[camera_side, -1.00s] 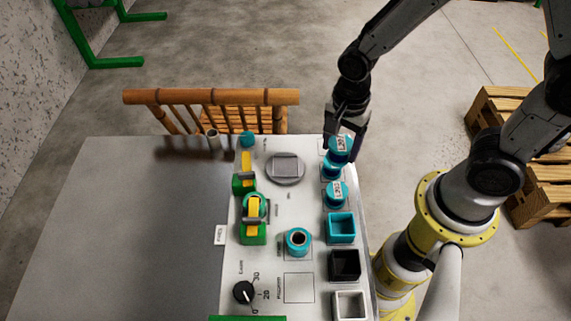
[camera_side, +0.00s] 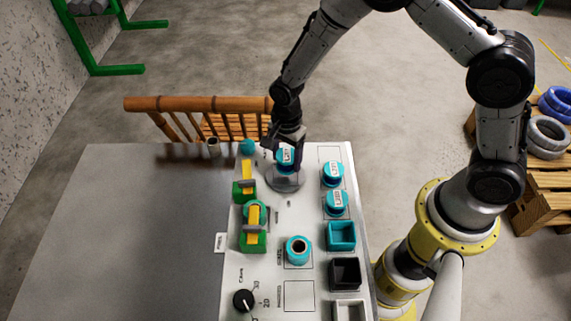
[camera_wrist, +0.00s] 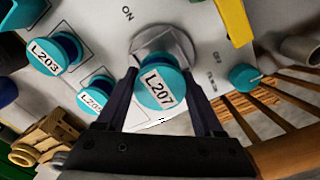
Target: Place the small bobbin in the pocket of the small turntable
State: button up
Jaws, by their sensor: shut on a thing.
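My gripper (camera_side: 288,147) is shut on a teal bobbin (camera_side: 286,160) with a white label. In the wrist view the label on this bobbin (camera_wrist: 160,88) reads L207, and the two fingers hold it from either side. The grey round turntable (camera_side: 287,185) is directly below the bobbin. The turntable (camera_wrist: 150,40) also shows behind the bobbin in the wrist view. The bobbin and gripper hide most of its square pocket. Whether the bobbin touches the turntable or hovers just above it, I cannot tell.
Two labelled teal bobbins (camera_side: 332,173) (camera_side: 336,202) stand at the panel's right side. Below them are a teal box (camera_side: 341,236) and a black box (camera_side: 345,272). Yellow-and-green clamps (camera_side: 248,185) stand left of the turntable. The grey tabletop (camera_side: 120,240) at left is clear.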

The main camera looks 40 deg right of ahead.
aim_at(286, 166)
jog(key=shift+w+f, duration=0.2)
jog(key=shift+f, duration=1.55)
jog(key=shift+f, duration=0.15)
jog(key=o, duration=1.6)
jog(key=shift+c, duration=0.2)
notch_tip(286, 166, up, 12)
jog(key=shift+r, duration=0.25)
